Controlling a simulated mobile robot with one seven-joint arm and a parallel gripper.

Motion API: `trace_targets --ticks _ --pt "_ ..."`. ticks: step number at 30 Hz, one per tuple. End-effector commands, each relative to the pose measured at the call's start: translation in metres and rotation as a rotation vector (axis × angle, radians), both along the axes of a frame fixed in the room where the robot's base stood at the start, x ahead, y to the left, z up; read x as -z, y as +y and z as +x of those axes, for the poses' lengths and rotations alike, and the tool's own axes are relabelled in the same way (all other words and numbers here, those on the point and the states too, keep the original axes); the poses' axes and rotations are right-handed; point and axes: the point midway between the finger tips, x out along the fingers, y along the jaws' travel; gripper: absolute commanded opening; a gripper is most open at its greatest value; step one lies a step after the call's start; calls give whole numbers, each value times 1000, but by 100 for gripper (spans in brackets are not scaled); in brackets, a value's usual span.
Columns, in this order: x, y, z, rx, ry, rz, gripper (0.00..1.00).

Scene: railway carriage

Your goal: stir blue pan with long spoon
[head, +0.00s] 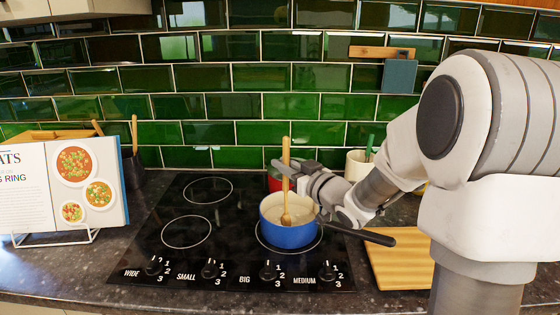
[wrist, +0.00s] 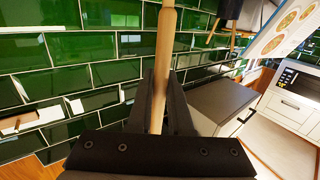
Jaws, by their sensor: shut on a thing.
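The blue pan (head: 289,234) stands on the front right burner of the black cooktop, its dark handle pointing right. The long wooden spoon (head: 286,168) is upright, with its bowl end inside the pan. My gripper (head: 285,170) is shut on the spoon's shaft above the pan rim. In the wrist view the spoon (wrist: 163,60) runs up between the two dark fingers (wrist: 162,105). The pan's contents look pale; how deep the spoon sits in them is hard to tell.
A red pot (head: 274,181) stands behind the blue pan, partly hidden by my gripper. The cooktop's left burners (head: 187,232) are bare. A cutting board (head: 398,266) lies at right, a cookbook on a stand (head: 60,190) at left. A cream utensil holder (head: 357,164) stands behind my arm.

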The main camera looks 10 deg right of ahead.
Motion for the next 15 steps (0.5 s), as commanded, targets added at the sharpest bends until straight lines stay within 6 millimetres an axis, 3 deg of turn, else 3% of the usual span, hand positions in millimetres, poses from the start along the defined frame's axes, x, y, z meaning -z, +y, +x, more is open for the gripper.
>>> trace_targets --ticks 4,12,15 --pt "-1 -12 -10 2 1 0 0" --pt "-1 -38 0 1 0 1 0" --pt "-1 -39 11 -1 0 0 0"
